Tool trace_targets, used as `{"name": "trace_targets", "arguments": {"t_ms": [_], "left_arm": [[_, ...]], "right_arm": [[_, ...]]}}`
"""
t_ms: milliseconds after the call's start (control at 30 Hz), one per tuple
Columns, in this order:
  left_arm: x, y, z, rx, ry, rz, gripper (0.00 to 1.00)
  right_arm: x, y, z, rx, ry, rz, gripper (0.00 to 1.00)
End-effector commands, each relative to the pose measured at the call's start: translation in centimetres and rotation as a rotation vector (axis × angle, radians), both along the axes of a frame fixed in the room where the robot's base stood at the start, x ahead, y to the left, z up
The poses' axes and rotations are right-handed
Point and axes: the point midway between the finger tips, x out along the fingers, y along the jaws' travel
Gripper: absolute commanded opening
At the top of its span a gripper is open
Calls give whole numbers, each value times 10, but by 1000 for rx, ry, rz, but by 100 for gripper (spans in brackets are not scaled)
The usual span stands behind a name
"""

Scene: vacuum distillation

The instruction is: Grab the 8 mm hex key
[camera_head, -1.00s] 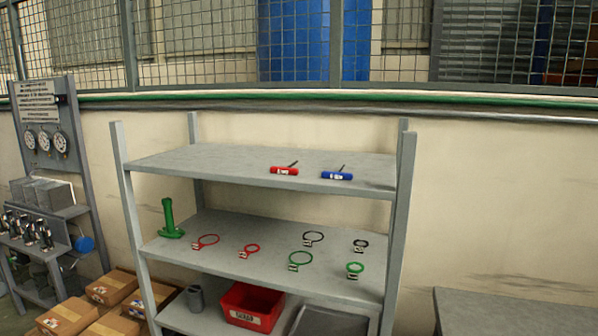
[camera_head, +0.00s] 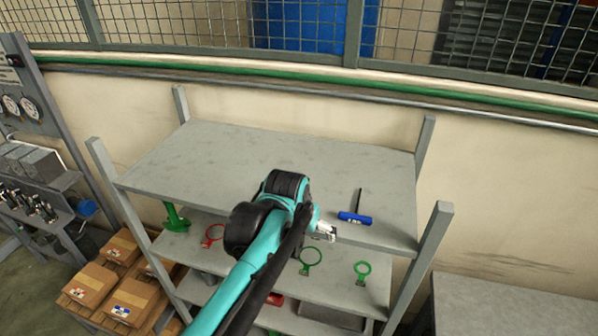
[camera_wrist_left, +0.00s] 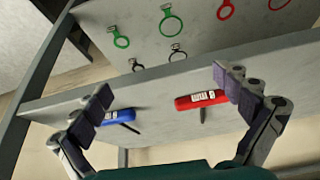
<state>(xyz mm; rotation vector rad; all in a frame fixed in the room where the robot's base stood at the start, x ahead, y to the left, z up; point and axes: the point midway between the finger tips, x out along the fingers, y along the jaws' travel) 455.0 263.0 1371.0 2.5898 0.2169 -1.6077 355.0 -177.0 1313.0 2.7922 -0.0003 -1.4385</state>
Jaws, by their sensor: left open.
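Two T-handle hex keys lie on the top shelf; their size labels are too small to read. The blue-handled key (camera_head: 355,218) lies near the front edge in the head view and shows in the left wrist view (camera_wrist_left: 117,117). The red-handled key (camera_wrist_left: 198,101) shows in the left wrist view; my left arm hides it in the head view. My left gripper (camera_head: 326,232) is over the shelf's front part, left of the blue key. In the left wrist view its fingers (camera_wrist_left: 165,92) are spread, empty, with both keys showing between them. My right gripper is out of view.
The grey shelf unit (camera_head: 170,165) has upright posts at its corners. The lower shelf holds ring tools, including green ones (camera_head: 361,272) and a red one (camera_head: 212,235). The back and left of the top shelf are clear. Cardboard boxes (camera_head: 92,283) stand at left.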

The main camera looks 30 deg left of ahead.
Motion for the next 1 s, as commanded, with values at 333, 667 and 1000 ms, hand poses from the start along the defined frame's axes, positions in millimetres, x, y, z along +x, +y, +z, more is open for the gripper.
{"name": "trace_targets", "arguments": {"t_ms": [333, 667, 1000], "left_arm": [[41, 48, 82, -14, 62, 66, 100], [55, 57, 54, -16, 68, 70, 100], [73, 66, 14, -16, 67, 70, 100]], "right_arm": [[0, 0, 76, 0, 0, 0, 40], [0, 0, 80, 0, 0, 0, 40], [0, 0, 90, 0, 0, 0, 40]]}}
